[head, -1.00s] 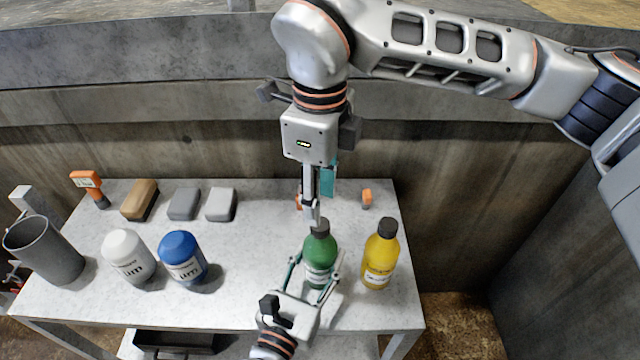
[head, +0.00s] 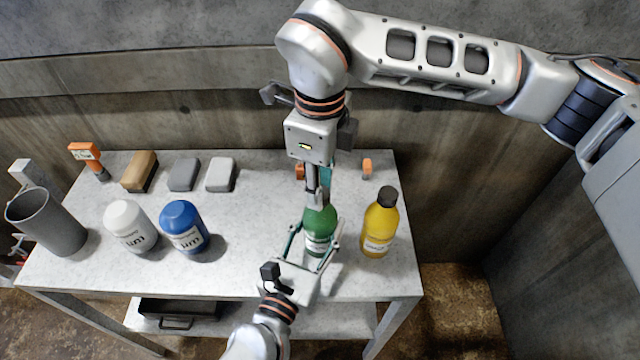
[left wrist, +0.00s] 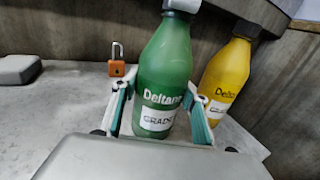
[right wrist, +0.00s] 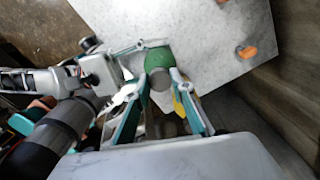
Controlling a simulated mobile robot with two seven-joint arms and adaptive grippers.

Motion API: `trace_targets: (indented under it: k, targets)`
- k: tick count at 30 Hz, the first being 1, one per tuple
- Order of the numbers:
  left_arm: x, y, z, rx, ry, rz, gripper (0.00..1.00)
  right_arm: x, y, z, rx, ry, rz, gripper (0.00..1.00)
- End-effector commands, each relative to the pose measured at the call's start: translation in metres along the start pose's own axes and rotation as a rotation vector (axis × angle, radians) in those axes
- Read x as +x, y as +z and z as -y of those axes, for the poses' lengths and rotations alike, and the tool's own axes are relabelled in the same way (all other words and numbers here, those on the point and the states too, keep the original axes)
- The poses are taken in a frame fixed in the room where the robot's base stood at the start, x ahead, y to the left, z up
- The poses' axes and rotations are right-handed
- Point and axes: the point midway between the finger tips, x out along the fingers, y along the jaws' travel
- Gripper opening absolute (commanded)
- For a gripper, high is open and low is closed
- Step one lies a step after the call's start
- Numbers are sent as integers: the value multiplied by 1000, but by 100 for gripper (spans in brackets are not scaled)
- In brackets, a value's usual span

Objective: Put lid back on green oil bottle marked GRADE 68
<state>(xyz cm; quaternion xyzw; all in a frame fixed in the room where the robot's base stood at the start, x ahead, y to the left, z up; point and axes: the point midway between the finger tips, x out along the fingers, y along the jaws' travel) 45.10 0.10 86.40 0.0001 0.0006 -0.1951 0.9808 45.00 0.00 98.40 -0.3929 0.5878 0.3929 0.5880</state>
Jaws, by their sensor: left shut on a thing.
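The green bottle (head: 319,222) stands upright on the table. Its label, partly seen in the left wrist view (left wrist: 165,80), reads "GRAD…". My left gripper (head: 314,250) is shut on the bottle's body, one finger on each side. A dark grey lid (left wrist: 183,5) is at the top of the bottle's neck, cut off by that view's upper edge; whether it is fully seated cannot be told. My right gripper (head: 317,205) points straight down over the bottle top. In the right wrist view the lid (right wrist: 161,82) lies between its fingertips; whether they press on it is unclear.
A yellow bottle (head: 380,222) with a dark cap stands close on the right. White (head: 130,228) and blue (head: 183,230) bottles stand left. A grey cup (head: 46,222) is at the far left.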

Motion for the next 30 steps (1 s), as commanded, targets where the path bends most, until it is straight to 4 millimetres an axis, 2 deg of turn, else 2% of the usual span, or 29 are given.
trace_targets:
  k: [5,10,14,15,17,26,30]
  targets:
    - [0,0,0,0,0,0,0,0,0,0,18,0,0,0]
    - [0,0,0,0,0,0,0,0,0,1,172,-2,0,0]
    - [0,0,0,0,0,0,0,0,0,0,172,0,0,0]
    - [0,0,0,0,0,0,0,0,0,0,172,0,0,26]
    - [0,0,0,0,0,0,0,0,0,0,171,0,0,40]
    - [0,0,0,0,0,0,0,0,0,0,170,0,0,40]
    - [0,0,0,0,0,0,0,-10,0,0,169,-1,1,40]
